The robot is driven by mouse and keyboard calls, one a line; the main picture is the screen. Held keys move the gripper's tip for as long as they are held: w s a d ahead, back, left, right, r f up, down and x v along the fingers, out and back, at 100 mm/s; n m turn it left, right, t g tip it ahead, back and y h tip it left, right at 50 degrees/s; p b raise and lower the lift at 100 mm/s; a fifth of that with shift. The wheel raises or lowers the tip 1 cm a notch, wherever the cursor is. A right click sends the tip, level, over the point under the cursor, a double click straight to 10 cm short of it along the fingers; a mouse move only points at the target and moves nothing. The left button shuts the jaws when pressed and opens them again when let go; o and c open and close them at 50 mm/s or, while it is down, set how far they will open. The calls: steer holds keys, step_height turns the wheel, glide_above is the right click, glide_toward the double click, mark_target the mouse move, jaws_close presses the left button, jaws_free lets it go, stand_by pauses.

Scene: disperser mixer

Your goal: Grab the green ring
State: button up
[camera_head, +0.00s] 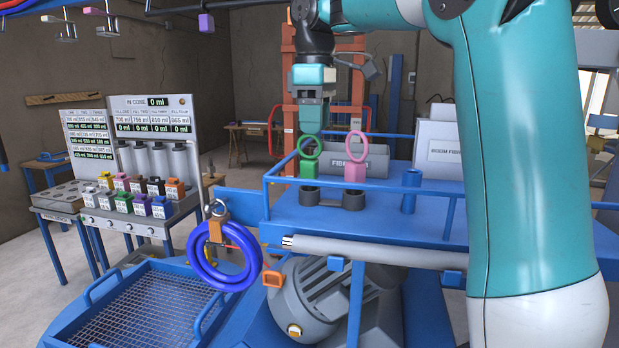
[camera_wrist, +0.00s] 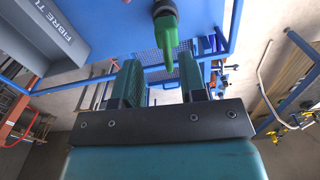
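The green ring (camera_head: 309,147) stands upright on a green block in a dark round holder on the blue platform. My gripper (camera_head: 311,128) points down just above the ring in the head view, its fingertips near the ring's top. In the wrist view the ring (camera_wrist: 170,58) appears nearly edge-on. My gripper's two fingers (camera_wrist: 159,65) are apart there, with the ring's end reaching towards the gap between them. I cannot tell whether either finger touches it.
A pink ring (camera_head: 357,146) stands close to the right in a similar holder. A grey fibre box (camera_head: 372,162) is behind. Blue railings (camera_head: 290,160) edge the platform (camera_head: 290,212). A large blue ring handle (camera_head: 245,278) hangs in front, left.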

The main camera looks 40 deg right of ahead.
mark_target(313, 160)
steer(key=f+b, duration=0.5)
steer(key=shift+s+a+f, duration=0.15)
steer(key=shift+a, duration=0.25)
jaws_close()
